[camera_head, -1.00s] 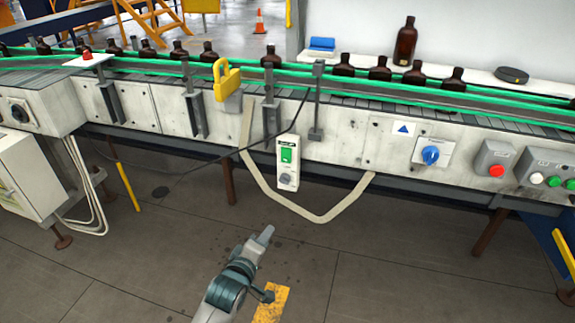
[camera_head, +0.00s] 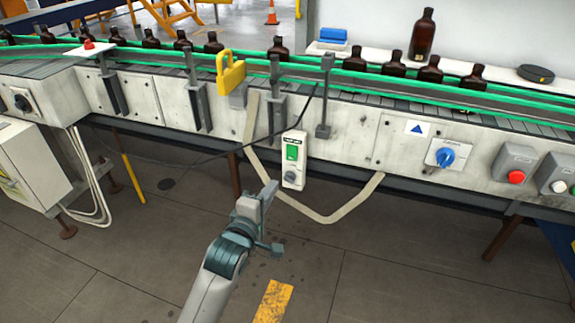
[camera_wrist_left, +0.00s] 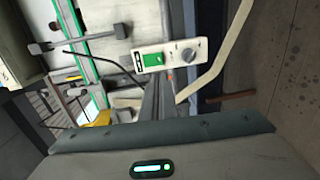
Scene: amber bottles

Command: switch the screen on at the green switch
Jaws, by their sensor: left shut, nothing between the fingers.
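The white switch box (camera_head: 293,160) with a green rocker switch (camera_head: 292,152) and a grey knob below it hangs on the front of the conveyor. In the left wrist view the box (camera_wrist_left: 172,54) lies sideways, its green switch (camera_wrist_left: 154,61) to the left of the knob. My left gripper (camera_head: 268,190) is shut and empty, a little below and left of the box in the head view, apart from it. No screen can be made out. My right gripper is not in view.
Brown bottles (camera_head: 423,35) stand along the green-railed conveyor. A yellow padlock-shaped piece (camera_head: 230,75), a blue rotary switch (camera_head: 445,157) and a red button (camera_head: 516,177) are nearby. A pale hose (camera_head: 325,217) loops below the box. The floor in front is clear.

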